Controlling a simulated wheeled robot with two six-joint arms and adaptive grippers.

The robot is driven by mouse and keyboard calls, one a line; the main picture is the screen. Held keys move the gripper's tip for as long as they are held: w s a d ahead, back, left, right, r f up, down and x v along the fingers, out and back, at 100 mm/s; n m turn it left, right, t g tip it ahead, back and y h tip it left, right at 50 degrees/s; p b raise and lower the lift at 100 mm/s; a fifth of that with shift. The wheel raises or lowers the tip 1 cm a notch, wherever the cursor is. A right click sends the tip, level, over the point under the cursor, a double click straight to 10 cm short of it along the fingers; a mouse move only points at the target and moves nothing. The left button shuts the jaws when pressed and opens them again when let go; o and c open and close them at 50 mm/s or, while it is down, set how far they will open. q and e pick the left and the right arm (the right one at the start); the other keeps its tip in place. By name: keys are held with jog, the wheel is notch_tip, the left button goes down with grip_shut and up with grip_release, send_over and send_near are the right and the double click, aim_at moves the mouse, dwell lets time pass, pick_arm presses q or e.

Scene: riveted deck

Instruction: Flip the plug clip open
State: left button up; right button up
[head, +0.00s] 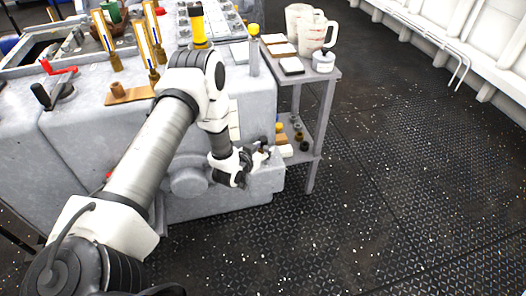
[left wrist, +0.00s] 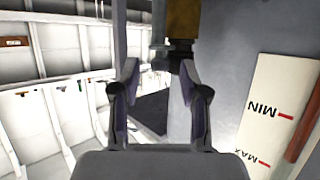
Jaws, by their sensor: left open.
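My left gripper (head: 258,156) is low beside the grey machine's right end in the head view. In the left wrist view its two fingers (left wrist: 158,72) are apart, with nothing between the tips that I can make out as held. Beyond the tips, at the top of the left wrist view, is a brownish-yellow cylindrical part (left wrist: 183,18) with a dark fitting (left wrist: 179,50) under it. This may be the plug and its clip; I cannot tell the clip's position. In the head view the arm and gripper hide this spot. My right gripper is not in view.
The grey machine (head: 70,150) fills the left. A white MIN/MAX label (left wrist: 270,112) is on its side. A grey trolley (head: 330,76) stands close right of the gripper, with measuring jugs (head: 314,34) on top and small parts on its lower shelf. The deck (head: 400,180) further right is clear.

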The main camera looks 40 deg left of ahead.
pick_arm(q)
grip_shut()
